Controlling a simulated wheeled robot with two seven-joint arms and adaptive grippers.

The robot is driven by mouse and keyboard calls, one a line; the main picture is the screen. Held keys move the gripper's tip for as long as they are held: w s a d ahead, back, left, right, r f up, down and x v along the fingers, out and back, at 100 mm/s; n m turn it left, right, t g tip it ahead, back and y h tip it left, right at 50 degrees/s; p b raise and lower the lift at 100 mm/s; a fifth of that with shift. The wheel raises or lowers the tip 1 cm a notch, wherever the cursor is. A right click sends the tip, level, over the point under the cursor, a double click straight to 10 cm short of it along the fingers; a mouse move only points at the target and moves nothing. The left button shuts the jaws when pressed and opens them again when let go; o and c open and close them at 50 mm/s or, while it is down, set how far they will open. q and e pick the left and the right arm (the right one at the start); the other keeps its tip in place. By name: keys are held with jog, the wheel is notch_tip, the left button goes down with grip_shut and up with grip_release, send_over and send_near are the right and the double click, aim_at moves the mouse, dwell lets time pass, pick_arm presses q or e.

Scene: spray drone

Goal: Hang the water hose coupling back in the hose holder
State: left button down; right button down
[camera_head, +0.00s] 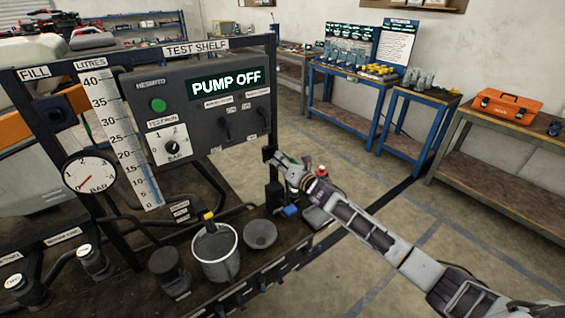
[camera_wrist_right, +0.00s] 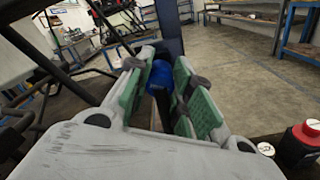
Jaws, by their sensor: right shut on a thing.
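My right gripper (camera_head: 272,157) reaches in from the right and is at the right end of the test shelf, beside its upright post. In the right wrist view, the gripper (camera_wrist_right: 170,95) is shut with its green pads on a blue-and-black piece, which looks like the water hose coupling (camera_wrist_right: 160,75). In the head view my gripper largely hides what it holds. A dark block (camera_head: 273,195) stands below the gripper; I cannot tell whether it is the hose holder. A small blue part (camera_head: 290,211) lies beside that block. My left gripper is not in view.
The control panel (camera_head: 205,105) reads PUMP OFF. A grey bucket (camera_head: 216,262), a dish (camera_head: 260,234) and a dark canister (camera_head: 168,272) stand on the bench. A red-capped bottle (camera_wrist_right: 304,137) is right of the gripper. Open floor (camera_head: 370,215) lies to the right.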

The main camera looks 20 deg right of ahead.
jog(key=shift+x, duration=0.8)
jog(key=c, duration=1.2)
grip_release()
jog(key=shift+s, duration=0.1)
jog(key=shift+v, duration=5.95)
